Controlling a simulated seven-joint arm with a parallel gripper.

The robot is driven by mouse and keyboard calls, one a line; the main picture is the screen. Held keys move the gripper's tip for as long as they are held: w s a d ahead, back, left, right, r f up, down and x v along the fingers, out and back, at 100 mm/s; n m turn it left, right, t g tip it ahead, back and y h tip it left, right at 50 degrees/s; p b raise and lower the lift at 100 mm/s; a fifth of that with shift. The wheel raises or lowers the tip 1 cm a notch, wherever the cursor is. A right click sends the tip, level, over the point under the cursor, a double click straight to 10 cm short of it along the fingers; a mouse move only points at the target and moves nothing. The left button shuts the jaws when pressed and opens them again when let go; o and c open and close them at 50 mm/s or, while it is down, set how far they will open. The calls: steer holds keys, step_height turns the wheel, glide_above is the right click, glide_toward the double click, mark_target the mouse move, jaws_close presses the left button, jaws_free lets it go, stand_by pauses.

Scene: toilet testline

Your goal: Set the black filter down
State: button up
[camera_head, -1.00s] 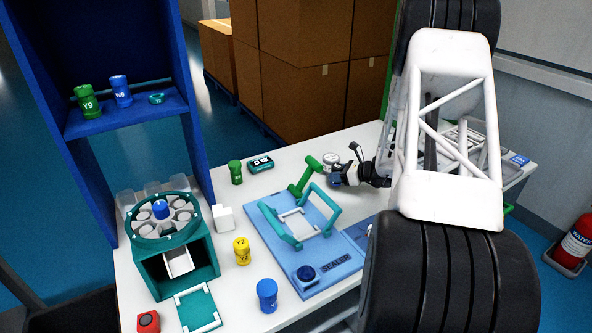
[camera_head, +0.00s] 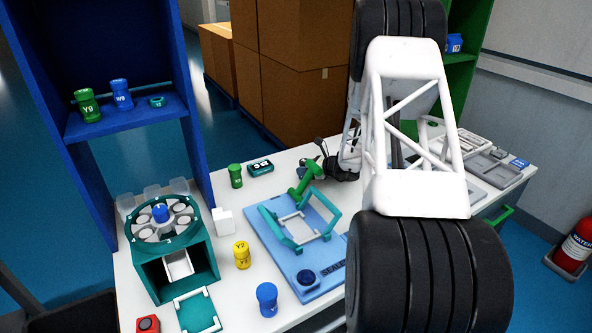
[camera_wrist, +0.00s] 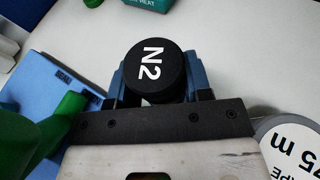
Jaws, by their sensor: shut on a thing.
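The black filter (camera_wrist: 155,72) is a round black cylinder marked N2, seen from above in the wrist view. My gripper (camera_wrist: 157,88) is shut on it, with a blue finger on each side. The head view shows my gripper (camera_head: 322,162) low over the back of the white table, just behind the sealer's green handle. There the filter is too dark and small to make out clearly. I cannot tell whether its underside touches the table.
The blue sealer (camera_head: 300,235) with its green handle (camera_head: 303,183) is close beside my gripper. A tape roll (camera_wrist: 292,148) lies right in the wrist view. A teal box (camera_head: 260,166) and green canister (camera_head: 235,175) stand left.

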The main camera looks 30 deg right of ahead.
steer(key=w+a, duration=0.2)
steer(key=w, duration=0.1)
steer(key=shift+f, duration=0.75)
steer(key=shift+f, duration=0.15)
steer(key=o, duration=0.9)
steer(key=shift+o, duration=0.2)
steer(key=shift+r, duration=0.2)
steer(key=v, duration=1.2)
